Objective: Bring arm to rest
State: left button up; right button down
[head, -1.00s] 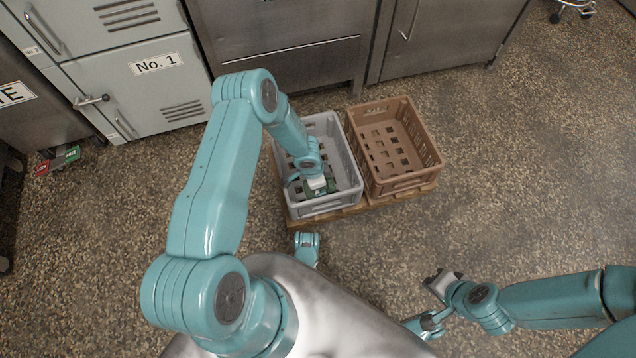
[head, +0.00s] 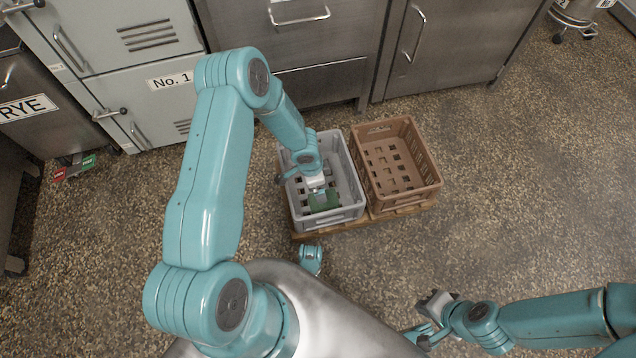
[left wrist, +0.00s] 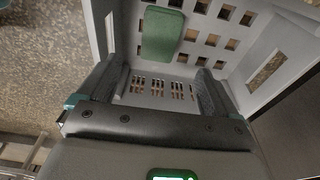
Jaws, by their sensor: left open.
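My left arm reaches out over the grey crate (head: 354,193). My left gripper (head: 320,190) is in or just above this crate. In the left wrist view it is open (left wrist: 163,80), with nothing between its fingers. A green block (head: 326,201) lies in the crate, close by the left gripper. It shows on the crate floor in the left wrist view (left wrist: 163,35), beyond the fingertips and apart from them. My right gripper (head: 434,302) is low at the right, over the floor and away from the crates; its jaws are too small to read.
A brown crate (head: 432,178), empty, stands right of the grey one on a wooden pallet (head: 340,226). Steel cabinets (head: 310,45) and a grey locker marked No. 1 (head: 165,105) stand behind. A red and green item (head: 75,168) lies at left. The floor at right is clear.

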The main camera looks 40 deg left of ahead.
dwell(0.4)
pick_arm(q)
jog(key=s+d+r+n+h, duration=0.1)
jog(key=s+d+r+n, duration=0.15)
jog(key=s+d, duration=0.25)
jog(key=s+d+r+n+g+h, duration=0.1)
jog(key=s+d+r+n, duration=0.1)
jog(key=s+d+n, duration=0.3)
jog(key=s+d+r+n+h, duration=0.1)
jog(key=s+d+r+n, duration=0.15)
jog(key=s+d, duration=0.3)
notch_tip(320, 180, up, 32)
jog(key=p, duration=3.3)
jog(key=shift+s, duration=0.25)
pick_arm(e)
notch_tip(320, 180, up, 32)
jog(key=s+a, duration=0.1)
jog(key=shift+r+n, duration=0.2)
jog(key=shift+n, duration=0.1)
pick_arm(q)
jog(key=c, duration=0.9)
jog(key=shift+c, duration=0.2)
pick_arm(e)
jog(key=shift+a, duration=0.2)
